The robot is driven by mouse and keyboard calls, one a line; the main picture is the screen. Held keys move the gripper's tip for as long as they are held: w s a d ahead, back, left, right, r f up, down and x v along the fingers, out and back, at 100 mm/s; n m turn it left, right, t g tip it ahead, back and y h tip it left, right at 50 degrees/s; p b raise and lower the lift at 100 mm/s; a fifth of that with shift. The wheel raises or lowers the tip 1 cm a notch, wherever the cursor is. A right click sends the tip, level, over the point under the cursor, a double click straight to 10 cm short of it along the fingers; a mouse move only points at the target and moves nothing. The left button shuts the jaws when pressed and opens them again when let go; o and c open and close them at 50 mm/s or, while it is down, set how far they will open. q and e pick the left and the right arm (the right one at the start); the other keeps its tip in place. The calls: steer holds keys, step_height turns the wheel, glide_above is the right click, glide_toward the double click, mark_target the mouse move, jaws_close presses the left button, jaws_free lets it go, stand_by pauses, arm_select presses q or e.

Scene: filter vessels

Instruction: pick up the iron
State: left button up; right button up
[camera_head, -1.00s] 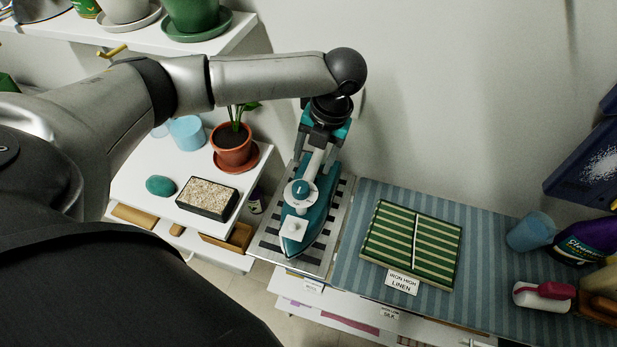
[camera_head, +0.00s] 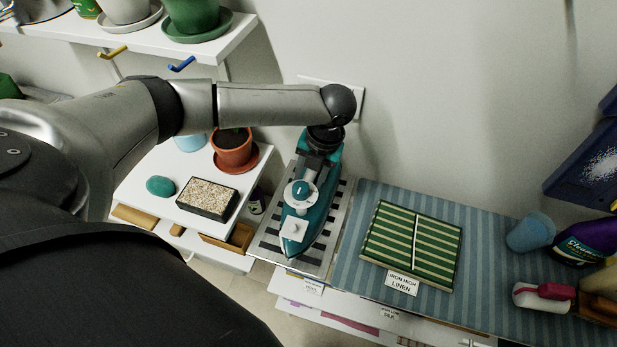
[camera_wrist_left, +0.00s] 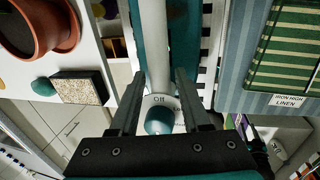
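The iron (camera_head: 312,222) is teal with a white handle and a round teal dial, and lies on a metal rest (camera_head: 268,240) with black stripes. My left gripper (camera_head: 312,168) is directly over the iron's rear half in the head view. In the left wrist view, its two dark fingers (camera_wrist_left: 157,85) are apart, on either side of the iron's white handle (camera_wrist_left: 154,45), with a gap visible beside it. The gripper hides part of the handle in the head view. My right gripper is not in view.
A white shelf to the left holds a potted plant (camera_head: 233,145), a speckled block (camera_head: 207,197) and a teal stone (camera_head: 160,186). To the right, a striped blue mat (camera_head: 350,265) carries a folded green striped cloth (camera_head: 412,240), a label and a blue cup (camera_head: 530,232).

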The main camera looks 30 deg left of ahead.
arm_select(q)
jaws_close()
stand_by(0.9)
steer(key=shift+w+r, duration=0.15)
steer(key=shift+w, duration=0.05)
